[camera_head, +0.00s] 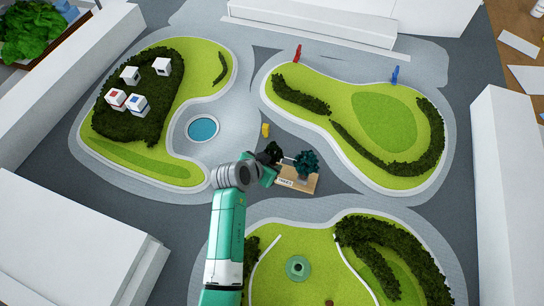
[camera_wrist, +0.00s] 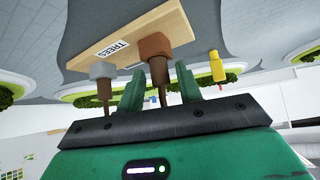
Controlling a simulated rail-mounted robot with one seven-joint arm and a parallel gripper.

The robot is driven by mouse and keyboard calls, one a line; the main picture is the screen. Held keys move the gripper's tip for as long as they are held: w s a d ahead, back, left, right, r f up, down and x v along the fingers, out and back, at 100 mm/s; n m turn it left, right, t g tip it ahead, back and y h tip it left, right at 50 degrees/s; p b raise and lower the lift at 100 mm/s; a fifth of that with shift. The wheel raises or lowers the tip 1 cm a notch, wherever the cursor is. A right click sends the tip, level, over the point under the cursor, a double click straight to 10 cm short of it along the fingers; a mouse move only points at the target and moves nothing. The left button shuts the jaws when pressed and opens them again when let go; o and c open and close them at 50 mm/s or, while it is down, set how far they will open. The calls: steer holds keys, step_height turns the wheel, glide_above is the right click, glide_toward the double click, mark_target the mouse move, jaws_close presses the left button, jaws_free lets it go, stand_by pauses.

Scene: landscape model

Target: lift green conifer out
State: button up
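A dark green conifer (camera_head: 273,149) stands right at my gripper (camera_head: 278,163) in the head view, partly hidden by it. In the wrist view, a brown pot with a trunk (camera_wrist: 157,56) lies between the two green fingers of my gripper (camera_wrist: 158,82). Gaps show between the trunk and the fingers, so they look open around it. The foliage is hidden in the wrist view. A wooden board (camera_head: 309,186) marked TREES is below; it also shows in the wrist view (camera_wrist: 165,24). I cannot tell whether the brown pot touches it.
A teal tree (camera_head: 306,162) stands on the board, close to the right of my gripper. A grey pot with a trunk (camera_wrist: 103,80) is left of the fingers in the wrist view. A yellow figure (camera_head: 265,129) stands just behind. A blue pond (camera_head: 203,129) lies to the left.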

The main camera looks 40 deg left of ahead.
jaws_close()
steer(key=shift+r+p, duration=0.7)
steer(key=shift+r, duration=0.1)
steer(key=shift+r+p, duration=1.5)
steer(key=shift+r, duration=0.25)
